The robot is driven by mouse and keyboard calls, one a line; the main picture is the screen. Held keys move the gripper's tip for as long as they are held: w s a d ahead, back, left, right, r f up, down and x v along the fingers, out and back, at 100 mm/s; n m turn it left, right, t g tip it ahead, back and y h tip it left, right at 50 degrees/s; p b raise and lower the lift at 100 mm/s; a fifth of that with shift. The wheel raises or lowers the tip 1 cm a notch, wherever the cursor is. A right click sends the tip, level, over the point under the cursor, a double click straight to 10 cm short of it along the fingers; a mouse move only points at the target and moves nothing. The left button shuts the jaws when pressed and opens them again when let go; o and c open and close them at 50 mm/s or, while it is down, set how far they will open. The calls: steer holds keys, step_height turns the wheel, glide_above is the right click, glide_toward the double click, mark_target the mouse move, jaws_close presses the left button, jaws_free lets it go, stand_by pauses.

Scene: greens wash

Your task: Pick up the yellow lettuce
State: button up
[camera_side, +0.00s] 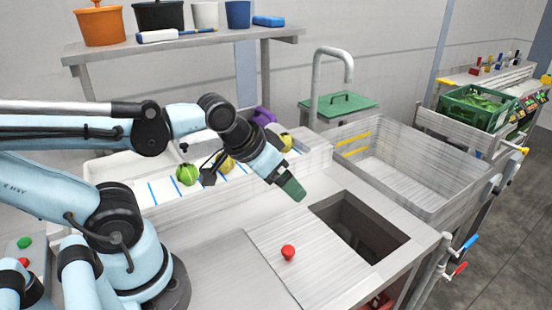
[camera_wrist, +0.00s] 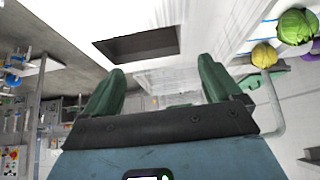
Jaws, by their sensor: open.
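Two yellow round vegetables lie in the white trough behind my arm in the side view: one (camera_side: 228,164) beside a green lettuce (camera_side: 187,174), partly behind my wrist, and one (camera_side: 287,142) further right, partly hidden by my arm. I cannot tell for sure which is the yellow lettuce. The wrist view shows one yellow head (camera_wrist: 264,55) and a green head (camera_wrist: 296,26) at the upper right, outside the jaws. My gripper (camera_side: 297,192) hangs above the steel counter, right of the trough and apart from the vegetables. In the wrist view its green fingers (camera_wrist: 160,68) are apart and empty.
A dark square opening (camera_side: 360,227) is in the counter, with a red knob-like object (camera_side: 288,252) left of it. A steel basin (camera_side: 400,170) stands right, a tap (camera_side: 316,85) behind. A shelf (camera_side: 185,40) with pots is behind the trough.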

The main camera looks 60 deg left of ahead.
steer(key=n+g+y, duration=0.9)
steer(key=n+y, duration=0.3)
steer(key=n, duration=0.8)
glide_toward(229, 159)
steer(key=x, duration=1.2)
steer(key=shift+s+a+f, duration=0.1)
steer(key=shift+a+f, duration=0.15)
steer(key=shift+f, duration=0.05)
steer(key=c, duration=1.1)
steer(key=shift+r, duration=0.15)
